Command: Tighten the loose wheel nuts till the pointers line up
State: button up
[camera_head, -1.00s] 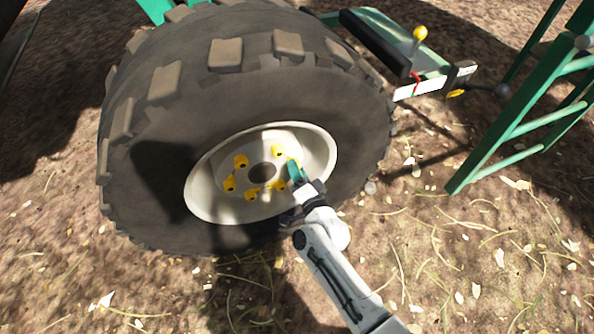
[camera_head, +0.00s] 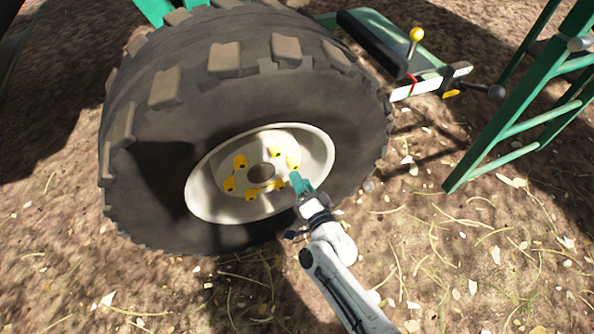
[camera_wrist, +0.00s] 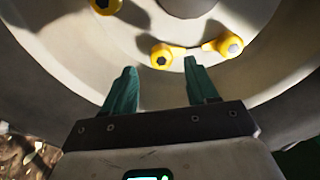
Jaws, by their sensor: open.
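The big tyre's pale wheel rim (camera_head: 205,200) holds a ring of yellow wheel nuts with pointers around a dark hub hole. In the head view, one nut (camera_head: 240,161) is at the upper left and another (camera_head: 293,163) at the right, beside my gripper. My gripper (camera_head: 297,178) is open and empty, just off the rim's right side. In the wrist view, my gripper's green fingers (camera_wrist: 160,68) stand apart below a nut (camera_wrist: 162,56) and a second nut (camera_wrist: 231,46). The pointers of these two reach toward each other.
The tyre (camera_head: 160,150) has thick tread blocks. A green frame with a yellow-knobbed lever (camera_head: 416,36) stands behind it. A green ladder-like frame (camera_head: 520,110) is at the right. The straw-strewn ground (camera_head: 460,230) at the lower right is open.

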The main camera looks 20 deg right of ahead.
jog(key=s+p, duration=0.1)
jog(key=s, duration=0.5)
jog(key=shift+s, duration=0.15)
dwell(0.3)
jog(key=s+d+r+n+g, duration=0.1)
jog(key=s+d+n+g, duration=0.25)
jog(key=s+g, duration=0.4)
jog(key=s+d+r+n+g, duration=0.2)
jog(key=s+n+g, duration=0.2)
jog(key=s, duration=0.7)
jog(key=s+d+r+n+g, duration=0.15)
jog(key=s+n+g, duration=0.3)
jog(key=s, duration=0.45)
notch_tip(320, 180, up, 32)
jog(key=g+p, duration=0.1)
jog(key=p, duration=3.1)
jog(key=shift+d, duration=0.4)
